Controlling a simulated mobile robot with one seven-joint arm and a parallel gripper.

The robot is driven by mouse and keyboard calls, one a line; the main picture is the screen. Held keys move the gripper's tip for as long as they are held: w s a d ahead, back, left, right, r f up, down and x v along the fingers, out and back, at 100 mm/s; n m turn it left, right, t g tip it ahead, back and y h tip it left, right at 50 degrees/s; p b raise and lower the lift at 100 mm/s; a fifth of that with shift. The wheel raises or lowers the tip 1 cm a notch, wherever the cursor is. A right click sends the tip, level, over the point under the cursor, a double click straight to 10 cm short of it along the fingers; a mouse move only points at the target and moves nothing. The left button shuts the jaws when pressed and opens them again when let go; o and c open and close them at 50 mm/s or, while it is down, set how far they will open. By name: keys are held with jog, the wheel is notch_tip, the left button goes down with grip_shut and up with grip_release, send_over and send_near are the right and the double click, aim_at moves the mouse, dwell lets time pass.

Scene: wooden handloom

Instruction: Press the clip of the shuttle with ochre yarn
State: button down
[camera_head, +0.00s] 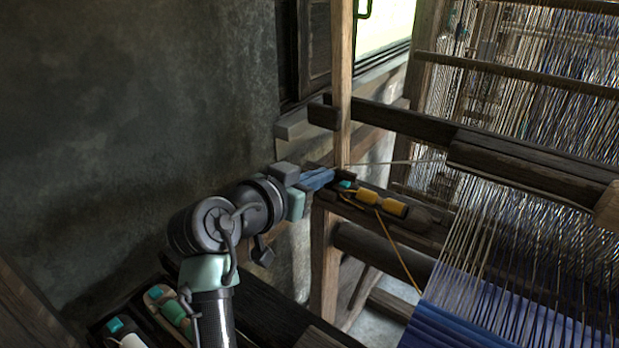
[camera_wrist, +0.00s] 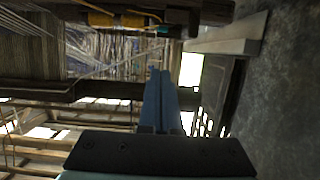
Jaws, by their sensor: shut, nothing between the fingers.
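The shuttle (camera_head: 425,217) with ochre yarn (camera_head: 381,203) lies on a dark wooden beam beside the loom's upright post. Its teal clip (camera_head: 346,184) is at the end nearer my gripper. In the wrist view the ochre yarn (camera_wrist: 122,20) and the teal clip (camera_wrist: 163,29) show at the top edge. My gripper (camera_head: 331,174) has its blue fingers together and empty. In the head view the fingertips are just left of the clip. In the wrist view the fingers (camera_wrist: 160,73) point up the picture, with the tips below the clip; I cannot tell whether they touch anything.
The upright post (camera_head: 341,90) stands close behind the fingertips. An ochre thread (camera_head: 398,257) runs from the shuttle to the blue cloth (camera_head: 455,325). Shuttles with green yarn (camera_head: 174,313) and white yarn (camera_head: 132,341) lie at lower left. A grey wall fills the left.

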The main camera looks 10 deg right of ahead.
jog(key=shift+v, duration=1.35)
jog(key=s+a+r+n+t+y, duration=0.2)
jog(key=r+t, duration=0.3)
jog(key=r, duration=0.4)
jog(key=s+a+r+n+t+y, duration=0.15)
jog(key=r+t, duration=0.25)
jog(key=r, duration=0.5)
jog(key=s+a+r+n+t+y, duration=0.2)
jog(key=s+r+n+t+y, duration=0.15)
jog(key=s+r, duration=0.45)
jog(key=s+a+r+n+t+y, duration=0.25)
jog(key=s+r+t+y, duration=0.2)
jog(key=s+r, duration=0.35)
notch_tip(320, 180, up, 12)
jog(key=h+p, duration=0.1)
jog(key=p, duration=1.2)
jog(key=shift+w+r+p, duration=0.15)
jog(key=shift+w+p, duration=0.05)
jog(key=shift+p, duration=0.15)
